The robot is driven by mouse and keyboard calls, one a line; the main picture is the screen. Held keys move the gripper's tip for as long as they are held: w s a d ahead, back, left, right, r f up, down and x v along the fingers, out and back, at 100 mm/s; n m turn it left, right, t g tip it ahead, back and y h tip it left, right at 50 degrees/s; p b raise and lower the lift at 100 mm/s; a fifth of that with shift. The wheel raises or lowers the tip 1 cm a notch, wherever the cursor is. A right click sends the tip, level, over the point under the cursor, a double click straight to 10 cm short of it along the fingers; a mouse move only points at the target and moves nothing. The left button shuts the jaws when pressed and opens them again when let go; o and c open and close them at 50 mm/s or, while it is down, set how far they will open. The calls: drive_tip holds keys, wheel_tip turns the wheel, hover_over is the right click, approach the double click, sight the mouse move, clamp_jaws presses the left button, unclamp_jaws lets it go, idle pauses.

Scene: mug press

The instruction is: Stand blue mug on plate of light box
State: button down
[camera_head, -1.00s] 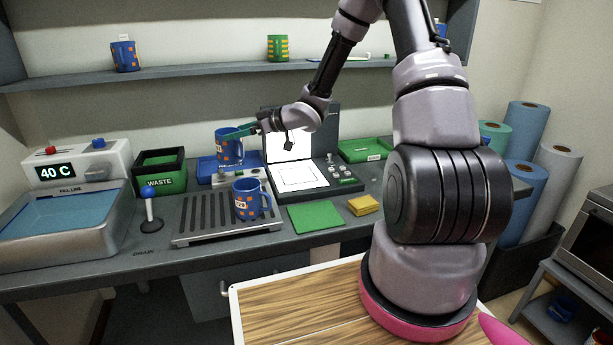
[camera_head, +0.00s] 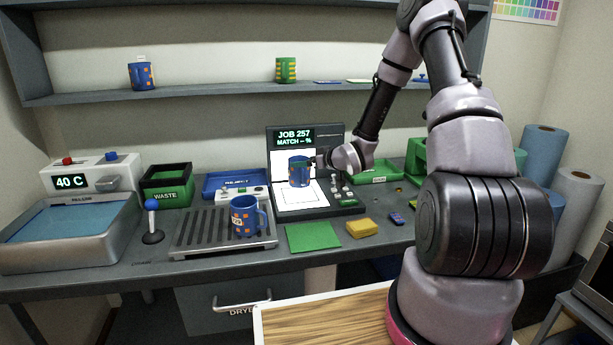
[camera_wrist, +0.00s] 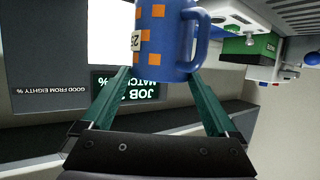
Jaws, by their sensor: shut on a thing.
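A blue mug (camera_wrist: 166,40) with orange squares and a small white label is between the two green fingers of my gripper (camera_wrist: 160,95) in the wrist view, its handle to the right. In the head view the same mug (camera_head: 299,171) is in front of the lit white panel of the light box (camera_head: 330,150), above its plate (camera_head: 296,199). I cannot tell for certain whether its base touches the plate. The light box screen (camera_head: 296,136) reads "JOB 257 MATCH -- %". A second blue mug (camera_head: 244,217) with orange squares stands on the slatted drain tray (camera_head: 190,236).
A green cloth (camera_head: 313,236) and a yellow sponge (camera_head: 362,228) lie in front of the light box. A blue tray (camera_head: 213,181) is to its left and a green tray (camera_head: 378,174) to its right. A lever with a blue knob (camera_head: 152,204) stands left of the drain tray.

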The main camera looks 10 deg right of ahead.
sight(306, 172)
drive_tip(key=shift+f, duration=2)
drive_tip(key=shift+f, duration=0.15)
unclamp_jaws()
